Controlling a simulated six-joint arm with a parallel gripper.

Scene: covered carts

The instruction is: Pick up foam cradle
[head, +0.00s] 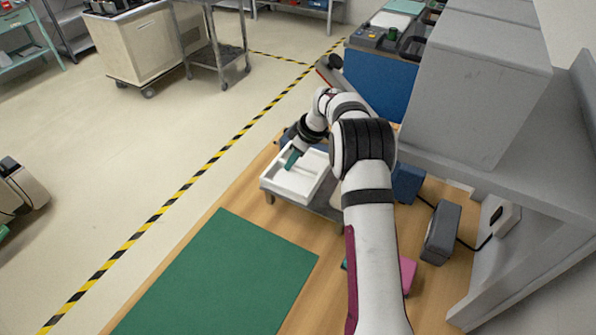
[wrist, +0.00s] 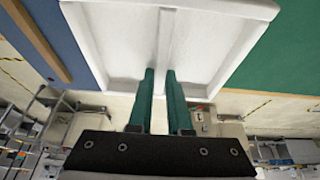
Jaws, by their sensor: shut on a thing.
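The foam cradle (head: 293,184) is a white, shallow, tray-like block with raised rims and a ridge across its middle. In the head view it is near the centre, just above a low grey stand (head: 333,207); I cannot tell whether it touches it. My gripper (head: 289,163) reaches down into it with green fingers. In the wrist view the cradle (wrist: 112,45) fills the top, and my gripper (wrist: 160,73) is shut on its middle ridge, one finger on each side.
A green mat (head: 220,280) lies flat and clear on the wooden surface. Right of my arm are a grey box (head: 441,233), a blue box (head: 407,183) and a pink object (head: 407,274). A large grey cabinet (head: 480,85) stands beyond. Open floor lies left of the striped tape.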

